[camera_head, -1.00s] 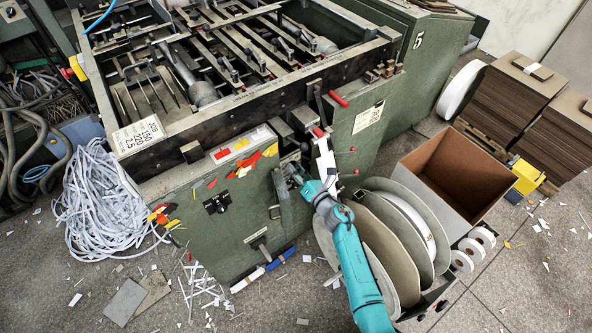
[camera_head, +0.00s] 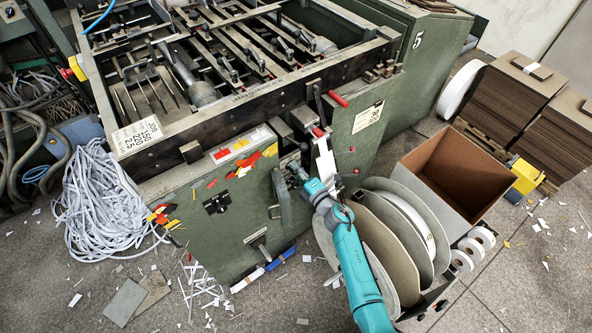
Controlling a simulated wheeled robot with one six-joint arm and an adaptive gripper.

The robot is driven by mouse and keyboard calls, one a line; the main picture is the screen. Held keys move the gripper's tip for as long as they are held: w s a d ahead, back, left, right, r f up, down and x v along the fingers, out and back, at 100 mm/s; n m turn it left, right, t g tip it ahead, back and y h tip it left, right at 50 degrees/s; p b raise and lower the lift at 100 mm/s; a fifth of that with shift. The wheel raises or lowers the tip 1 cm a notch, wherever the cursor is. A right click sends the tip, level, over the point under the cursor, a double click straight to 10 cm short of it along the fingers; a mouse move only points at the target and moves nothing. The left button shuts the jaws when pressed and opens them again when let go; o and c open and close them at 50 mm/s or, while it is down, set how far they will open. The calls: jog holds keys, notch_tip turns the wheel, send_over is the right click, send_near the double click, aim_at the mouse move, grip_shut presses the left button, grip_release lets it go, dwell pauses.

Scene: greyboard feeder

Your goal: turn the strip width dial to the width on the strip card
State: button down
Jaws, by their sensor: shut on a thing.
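My teal arm reaches up from the bottom to the green machine's front panel. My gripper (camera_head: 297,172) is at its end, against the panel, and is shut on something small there. That is where a dial would sit, but the arm and gripper hide it, so its marks cannot be read. A white card with printed numbers (camera_head: 137,135) is fixed to the machine's left corner; its lines look like 208, 150, 220 and 2.5. Another white label (camera_head: 367,117) is on the panel at the right, too small to read.
Reels of strip (camera_head: 404,222) stand right beside my arm, with an open cardboard box (camera_head: 452,165) behind them. A lever with a red end (camera_head: 339,99) and a white strip stick out near my gripper. Tangled white strip (camera_head: 100,205) lies at the left.

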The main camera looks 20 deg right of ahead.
jog(key=shift+m, duration=0.6)
jog(key=shift+d+m, duration=0.1)
jog(key=shift+m, duration=0.2)
jog(key=c, duration=0.8)
grip_release()
jog(key=shift+c, duration=0.2)
jog(key=shift+s, duration=0.1)
jog(key=v, duration=1.1)
jog(key=shift+s, duration=0.35)
jog(key=shift+d, duration=0.1)
